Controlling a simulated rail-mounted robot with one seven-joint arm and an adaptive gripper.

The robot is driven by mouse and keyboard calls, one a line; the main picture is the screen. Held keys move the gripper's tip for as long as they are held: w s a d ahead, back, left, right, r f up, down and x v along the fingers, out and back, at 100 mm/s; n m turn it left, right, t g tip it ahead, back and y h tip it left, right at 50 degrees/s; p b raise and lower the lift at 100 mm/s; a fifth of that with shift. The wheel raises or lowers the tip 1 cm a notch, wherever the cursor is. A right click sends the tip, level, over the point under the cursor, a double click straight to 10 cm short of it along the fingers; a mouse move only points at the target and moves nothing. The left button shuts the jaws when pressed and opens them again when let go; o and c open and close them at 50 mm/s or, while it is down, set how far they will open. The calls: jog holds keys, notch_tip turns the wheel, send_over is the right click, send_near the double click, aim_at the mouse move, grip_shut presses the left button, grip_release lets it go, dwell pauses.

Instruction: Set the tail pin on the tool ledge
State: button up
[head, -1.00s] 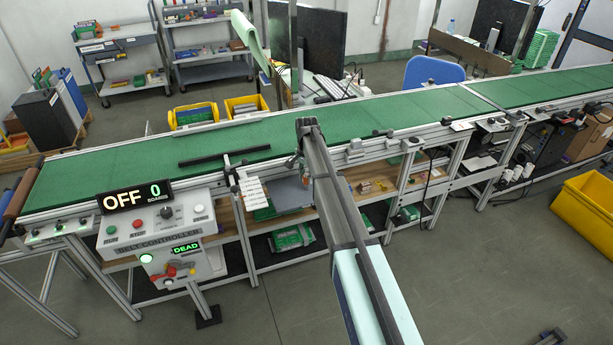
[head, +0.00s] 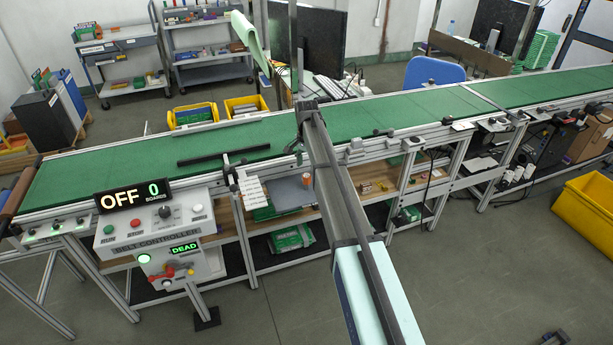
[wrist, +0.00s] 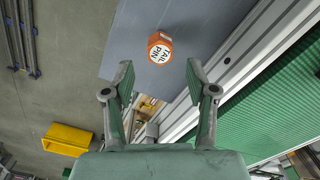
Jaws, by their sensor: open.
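The tail pin (wrist: 160,48) is an orange piece with a white top label reading TAIL PIN. It stands on a flat grey ledge (wrist: 95,50) beside the conveyor and looks upright. In the head view the pin (head: 307,179) shows as a small orange spot near the right end of the grey ledge (head: 286,190). My gripper (wrist: 160,82) is open and empty, its fingers apart, with the pin beyond the fingertips and clear of them. In the head view the gripper (head: 298,150) is small and partly hidden by my arm, just above the pin.
The green conveyor belt (head: 235,140) and its metal rail run close beside the ledge. A black bar (head: 225,155) lies across the belt. The belt controller (head: 160,235) reads OFF and stands to the left. A yellow bin (head: 585,205) is on the floor at right.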

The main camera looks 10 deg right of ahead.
aim_at(307, 175)
notch_tip(307, 175, up, 7)
jog(key=b, duration=0.1)
jog(key=shift+f+b, duration=0.2)
jog(key=shift+b, duration=0.1)
jog(key=s+f+n+g, duration=0.2)
jog(key=s+f+n, duration=0.1)
jog(key=s+f, duration=1.2)
jog(key=s+f+n+g, duration=0.2)
jog(key=s+f, duration=1.3)
jog(key=s, duration=1.5)
jog(key=s+f+n+g, duration=0.2)
jog(key=s+f+n, duration=0.3)
jog(key=s+f, duration=1.1)
jog(key=s, duration=0.7)
jog(key=shift+s+g, duration=0.15)
jog(key=shift+g, duration=0.25)
